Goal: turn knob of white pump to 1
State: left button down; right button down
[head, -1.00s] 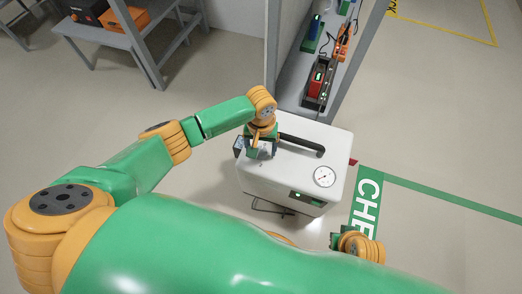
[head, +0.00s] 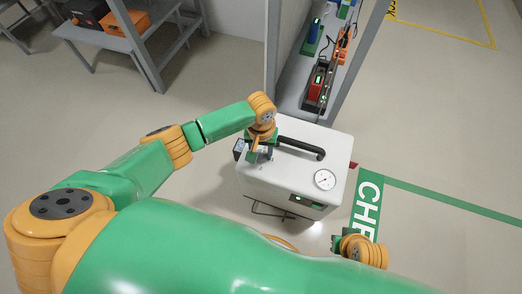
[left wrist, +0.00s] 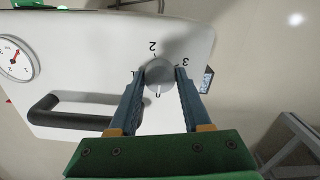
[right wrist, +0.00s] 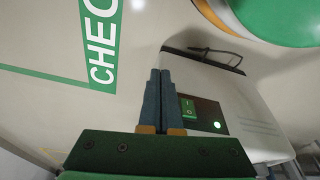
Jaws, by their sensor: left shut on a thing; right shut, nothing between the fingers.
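A pale pointer line on the knob appears to face the 0 mark; 1 is partly hidden by a finger. My left gripper (head: 256,152) is shut on the knob, one finger on each side. My right gripper (right wrist: 161,80) is shut and empty, in front of the pump's side with the green switch (right wrist: 188,107).
A black handle (head: 302,148) and a gauge (head: 325,180) rise beside the knob. A shelf (head: 290,95) with several devices stands behind the pump. A grey table (head: 130,30) is at the far left. Floor to the right is clear, with green marking.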

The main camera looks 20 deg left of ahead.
pick_arm(q)
jog(key=shift+r+m+p, duration=0.15)
jog(key=shift+m+p, duration=0.25)
jog(key=shift+m, duration=0.1)
jog(key=m+p, duration=0.2)
jog(key=m, duration=0.2)
jog(key=shift+m+p, duration=0.45)
jog(key=shift+m, duration=1.05)
jog(key=m, duration=0.3)
jog(key=shift+p, duration=0.4)
jog(key=m, duration=0.3)
jog(key=shift+m, duration=0.6)
pick_arm(e)
jog(key=s+d+f, duration=0.1)
jog(key=s+f, duration=0.4)
jog(key=f, duration=0.2)
jog(key=shift+s+d+g, duration=0.3)
jog(key=shift+d+g, duration=0.1)
